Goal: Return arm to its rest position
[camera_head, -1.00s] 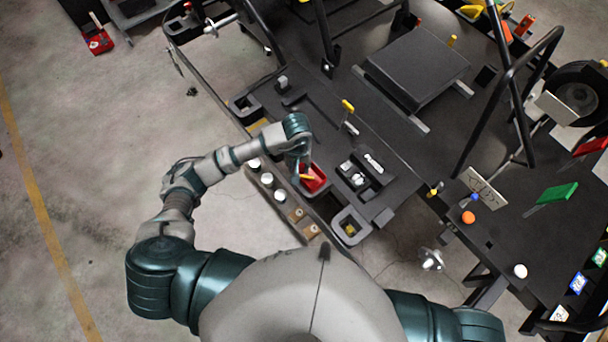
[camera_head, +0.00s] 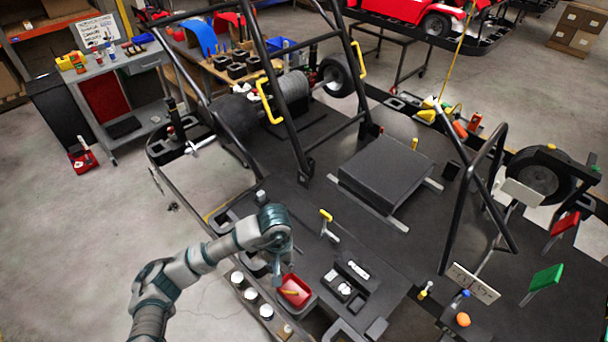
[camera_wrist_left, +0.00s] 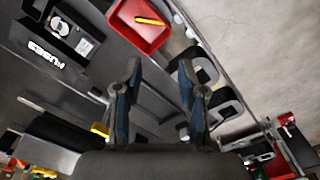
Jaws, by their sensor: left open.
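My left arm reaches in from the lower left over the near edge of the black kart stand (camera_head: 310,225). Its gripper (camera_head: 282,262) points down beside a small red tray (camera_head: 304,302) with a yellow item in it. In the left wrist view the gripper (camera_wrist_left: 160,72) has its two fingers apart with nothing between them. There the red tray (camera_wrist_left: 125,22) with the yellow item lies beyond the fingers, apart from them. My right gripper is not in view.
Round white-topped items (camera_head: 251,295) line the stand's near edge. Black frame bars (camera_head: 290,110) rise behind. A workbench (camera_head: 130,75) stands at the back left. Open floor lies left of the arm.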

